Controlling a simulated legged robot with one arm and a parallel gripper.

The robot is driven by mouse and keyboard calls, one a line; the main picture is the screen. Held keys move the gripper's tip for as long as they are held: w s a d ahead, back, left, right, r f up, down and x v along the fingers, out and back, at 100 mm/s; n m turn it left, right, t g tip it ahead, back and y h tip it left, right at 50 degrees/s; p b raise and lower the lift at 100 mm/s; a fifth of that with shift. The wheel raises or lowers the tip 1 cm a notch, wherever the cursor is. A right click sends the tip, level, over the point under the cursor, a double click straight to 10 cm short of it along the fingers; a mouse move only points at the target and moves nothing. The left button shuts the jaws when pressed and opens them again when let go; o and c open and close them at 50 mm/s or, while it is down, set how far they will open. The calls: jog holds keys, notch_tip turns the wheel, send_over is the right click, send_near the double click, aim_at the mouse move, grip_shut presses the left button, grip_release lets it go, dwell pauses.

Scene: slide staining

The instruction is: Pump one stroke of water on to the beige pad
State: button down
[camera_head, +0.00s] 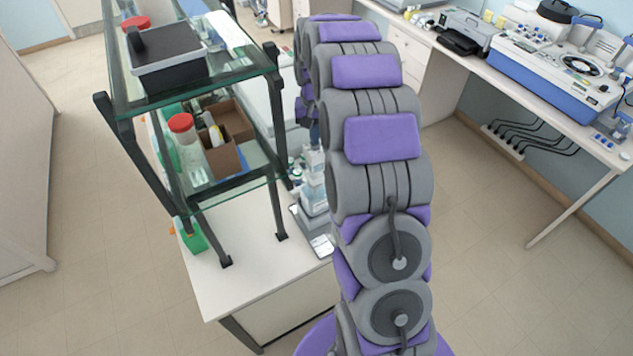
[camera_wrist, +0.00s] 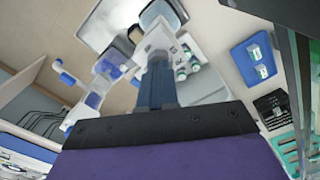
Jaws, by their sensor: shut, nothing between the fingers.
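My gripper (camera_wrist: 157,62) shows in the wrist view as blue-grey fingers held together, with nothing between them. Its tips are over or in front of a white holder (camera_wrist: 180,42) with several small vials; I cannot tell if they touch. To the left of the fingers are white and blue bottle-like things (camera_wrist: 93,100), which may include the water pump; the picture is too small to be sure. I cannot make out a beige pad in either view. In the head view my arm hides the gripper and part of the bench (camera_head: 262,240).
A glass shelf with a dark frame (camera_head: 190,192) stands on the bench, holding a black-lidded box (camera_head: 165,55) and a red-capped jar (camera_head: 187,145). In the wrist view, a grey tray (camera_wrist: 103,25), blue mat (camera_wrist: 240,62) and black rack (camera_wrist: 270,110) lie around the gripper.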

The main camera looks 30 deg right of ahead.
jog(key=shift+r, duration=1.2)
jog(key=shift+p, duration=0.3)
notch_tip(320, 180, up, 5)
jog(key=shift+p, duration=0.55)
jog(key=shift+f, duration=0.1)
